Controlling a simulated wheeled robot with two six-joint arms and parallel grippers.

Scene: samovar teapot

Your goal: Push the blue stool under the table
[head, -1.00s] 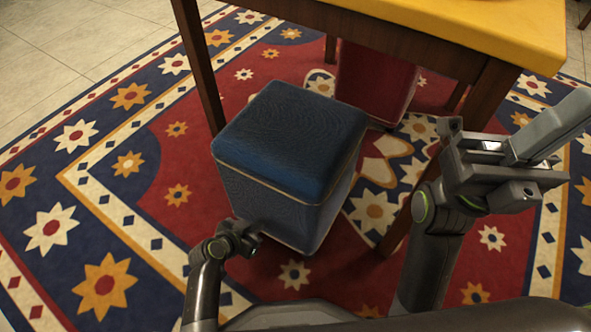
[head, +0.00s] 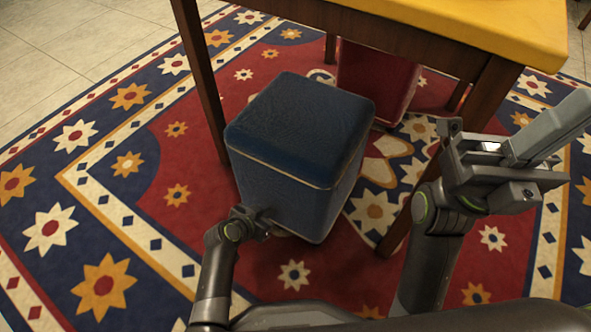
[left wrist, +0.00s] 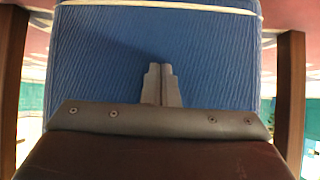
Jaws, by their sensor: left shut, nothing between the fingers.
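The blue stool (head: 300,125) stands on the rug in front of the table's open side, between a left leg (head: 201,85) and a right leg (head: 405,222). The table (head: 470,32) has a yellow top and dark wood frame; most of the stool is outside its edge. My left gripper (head: 266,216) is shut and empty, low against the stool's near face. In the left wrist view the closed fingers (left wrist: 160,85) point at the blue stool side (left wrist: 215,60). My right gripper (head: 545,140) is raised at the right, apart from the stool; its finger gap is unclear.
A red stool (head: 375,80) stands under the table behind the blue one. The patterned rug (head: 110,225) is clear on the left. The right table leg stands close to my right arm.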

